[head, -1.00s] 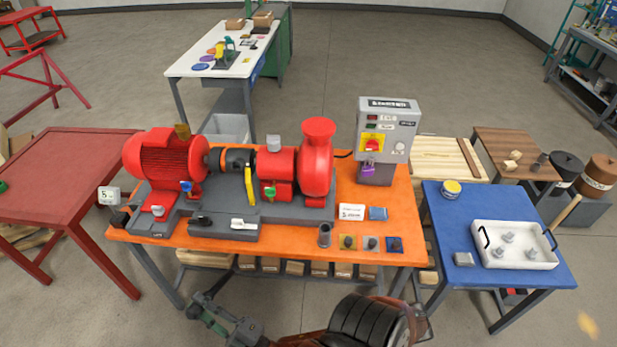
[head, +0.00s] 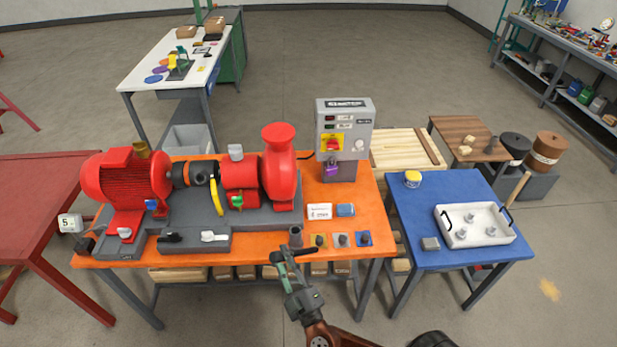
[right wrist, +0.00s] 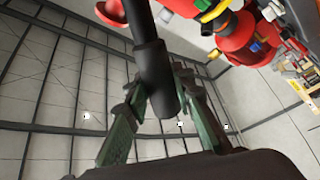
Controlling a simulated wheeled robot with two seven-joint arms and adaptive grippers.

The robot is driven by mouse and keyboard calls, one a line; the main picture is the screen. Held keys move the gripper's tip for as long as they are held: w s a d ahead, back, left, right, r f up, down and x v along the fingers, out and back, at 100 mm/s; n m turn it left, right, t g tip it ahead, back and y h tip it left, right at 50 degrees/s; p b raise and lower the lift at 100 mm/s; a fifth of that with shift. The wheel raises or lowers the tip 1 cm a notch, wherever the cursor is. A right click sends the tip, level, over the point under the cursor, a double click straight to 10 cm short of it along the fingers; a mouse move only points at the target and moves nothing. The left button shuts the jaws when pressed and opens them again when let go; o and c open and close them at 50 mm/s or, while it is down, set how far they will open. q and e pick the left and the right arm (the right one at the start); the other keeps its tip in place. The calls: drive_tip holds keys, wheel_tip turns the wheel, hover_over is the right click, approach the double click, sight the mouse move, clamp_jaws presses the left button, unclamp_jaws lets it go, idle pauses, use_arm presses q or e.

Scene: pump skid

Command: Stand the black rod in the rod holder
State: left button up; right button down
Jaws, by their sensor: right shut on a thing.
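My right gripper (head: 284,261) is at the front edge of the orange table, just below the grey upright cylinder that looks like the rod holder (head: 296,237). It is shut on the black rod (head: 304,252), whose end sticks out to the right of the fingers in the head view. In the right wrist view the black rod (right wrist: 152,62) runs from the top edge down between the green fingers (right wrist: 160,112). The rod looks tilted and apart from the holder, though the gap in depth is hard to judge. My left gripper is out of view.
The red motor and pump (head: 240,182) fill the back of the orange table (head: 335,236). A control box (head: 343,135) stands behind. A blue table (head: 400,205) with a white tray (head: 462,238) is at right.

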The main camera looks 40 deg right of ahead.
use_arm(q)
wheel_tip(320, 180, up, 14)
drive_tip(key=p, duration=1.3)
use_arm(e)
drive_tip(key=w+d+r+m+g+h, duration=0.4)
drive_tip(key=w+d+r+m, duration=0.8)
drive_tip(key=w+d+m, duration=0.15)
use_arm(q)
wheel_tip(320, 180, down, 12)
drive_tip(key=b, duration=1.3)
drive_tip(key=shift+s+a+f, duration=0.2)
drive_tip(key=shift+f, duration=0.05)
use_arm(e)
wheel_tip(320, 180, down, 13)
drive_tip(key=shift+w, duration=0.45)
drive_tip(key=c, duration=1.8)
unclamp_jaws()
drive_tip(key=shift+f, duration=0.1)
drive_tip(key=shift+o, duration=1.1)
drive_tip(key=shift+f, duration=0.1)
